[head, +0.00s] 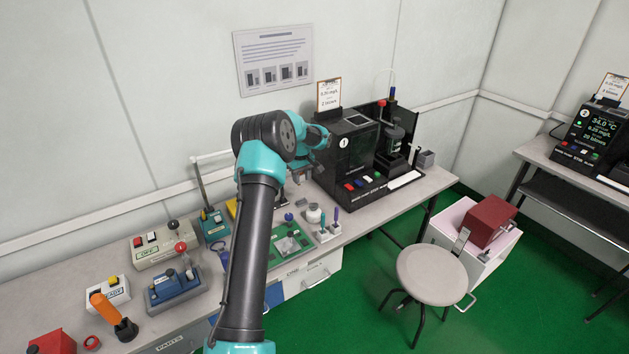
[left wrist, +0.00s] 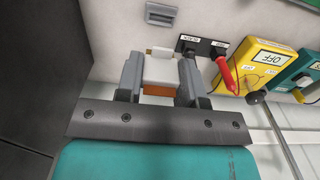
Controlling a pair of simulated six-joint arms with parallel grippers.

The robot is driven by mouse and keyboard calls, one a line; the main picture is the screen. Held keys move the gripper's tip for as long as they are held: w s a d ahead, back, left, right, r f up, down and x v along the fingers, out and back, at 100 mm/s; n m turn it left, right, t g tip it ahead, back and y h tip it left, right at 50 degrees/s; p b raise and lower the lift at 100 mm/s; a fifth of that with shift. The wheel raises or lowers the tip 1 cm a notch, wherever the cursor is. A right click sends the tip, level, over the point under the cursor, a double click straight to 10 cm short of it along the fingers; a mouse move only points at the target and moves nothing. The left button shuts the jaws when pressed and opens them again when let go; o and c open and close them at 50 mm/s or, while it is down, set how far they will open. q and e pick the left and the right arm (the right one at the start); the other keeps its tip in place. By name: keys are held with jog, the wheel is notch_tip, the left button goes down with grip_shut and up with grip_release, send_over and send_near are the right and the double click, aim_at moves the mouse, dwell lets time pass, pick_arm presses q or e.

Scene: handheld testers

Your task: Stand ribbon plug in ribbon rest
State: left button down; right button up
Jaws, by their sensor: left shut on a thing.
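My left gripper (left wrist: 160,68) is shut on a white block with an orange-brown end, which looks like the ribbon plug (left wrist: 160,72). The block sits between the two grey fingers, above the pale bench top. In the head view my left gripper (head: 298,177) is over the back of the bench, left of the black tester, largely hidden by its own arm; the plug cannot be made out there. A small grey slotted block (left wrist: 160,13), possibly the ribbon rest, lies beyond the fingertips in the wrist view, apart from the plug. My right gripper is not in view.
Close to the fingers stands a black socket block (left wrist: 202,47) with a red plug (left wrist: 226,72) in it. A yellow meter (left wrist: 255,68) is beside it. The black tester (head: 345,155) stands right of the gripper; a green board (head: 292,245) lies in front.

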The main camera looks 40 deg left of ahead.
pick_arm(q)
jog(key=shift+s, duration=0.1)
jog(key=shift+f, duration=0.15)
send_over(302, 202)
jog(key=shift+w+a+f, duration=0.15)
jog(key=shift+a+f, duration=0.05)
jog(key=shift+f, duration=1.5)
jog(key=shift+w+a+f, duration=0.1)
jog(key=shift+a+f, duration=0.05)
jog(key=shift+f, duration=1.55)
jog(key=shift+f, duration=1.1)
jog(key=c, duration=0.7)
grip_release()
jog(key=shift+o, duration=0.2)
jog(key=shift+r, duration=0.1)
